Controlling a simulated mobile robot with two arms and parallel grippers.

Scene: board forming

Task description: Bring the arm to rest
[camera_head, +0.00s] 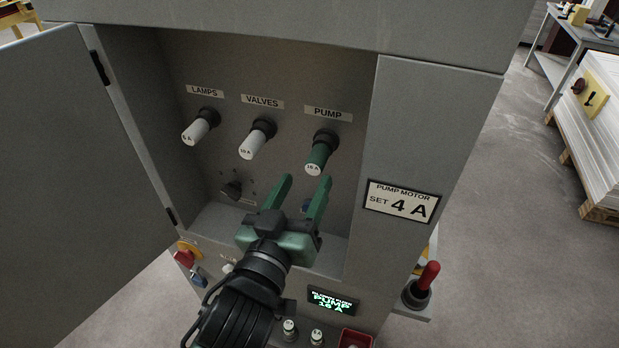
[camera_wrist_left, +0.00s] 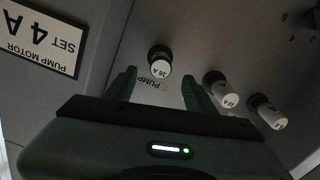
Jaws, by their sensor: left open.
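My left gripper (camera_head: 302,182) is open and empty in front of the open cabinet, just below the PUMP fuse holder. Its two green fingers point up into the recess. My right gripper is in neither view.
White fuses sit under LAMPS (camera_head: 196,131) and VALVES (camera_head: 252,145). A black knob (camera_head: 232,189) is below. The open door (camera_head: 75,150) stands left. A lit display (camera_head: 331,301) reads PUMP 16 A.

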